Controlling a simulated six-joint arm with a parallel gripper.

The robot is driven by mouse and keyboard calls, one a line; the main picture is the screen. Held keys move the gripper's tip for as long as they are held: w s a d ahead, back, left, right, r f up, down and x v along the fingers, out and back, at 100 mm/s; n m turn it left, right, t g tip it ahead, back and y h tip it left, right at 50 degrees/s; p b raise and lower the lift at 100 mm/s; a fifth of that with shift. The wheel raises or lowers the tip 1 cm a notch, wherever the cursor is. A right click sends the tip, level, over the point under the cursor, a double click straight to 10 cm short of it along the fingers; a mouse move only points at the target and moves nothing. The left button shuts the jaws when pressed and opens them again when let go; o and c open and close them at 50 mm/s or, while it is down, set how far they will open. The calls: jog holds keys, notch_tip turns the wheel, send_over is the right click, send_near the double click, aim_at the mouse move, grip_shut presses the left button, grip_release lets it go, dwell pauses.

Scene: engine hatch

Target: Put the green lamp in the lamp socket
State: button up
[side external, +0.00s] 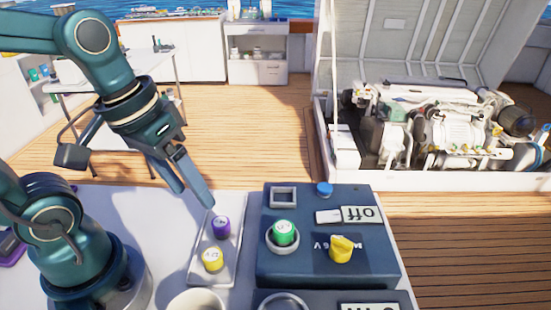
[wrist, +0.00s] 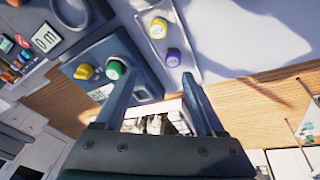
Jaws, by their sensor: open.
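The green lamp (side external: 284,232) stands upright in the round grey ring of the lamp socket (side external: 283,246) on the dark blue box (side external: 285,268). How deep it sits cannot be told. In the wrist view the green lamp (wrist: 114,70) shows beside the left finger. My gripper (side external: 198,202) is open and empty, above and to the left of the box, near the far end of the lamp tray. Its two spread fingers also show in the wrist view (wrist: 154,69), with nothing between them touching either one.
A purple lamp (side external: 221,226) and a yellow lamp (side external: 212,259) stand on a pale tray (side external: 229,257) left of the box. The box carries a yellow knob (side external: 341,249), a blue button (side external: 324,189) and a square frame (side external: 283,196). A white cup (side external: 196,301) stands in front.

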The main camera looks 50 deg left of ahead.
jog(key=m+t, duration=0.1)
jog(key=r+m+t, duration=0.1)
jog(key=shift+s+a+r+m+t+y, duration=0.1)
jog(key=shift+s+a+m+t+y, duration=0.1)
jog(key=shift+m+t+y, duration=0.15)
dwell(1.0)
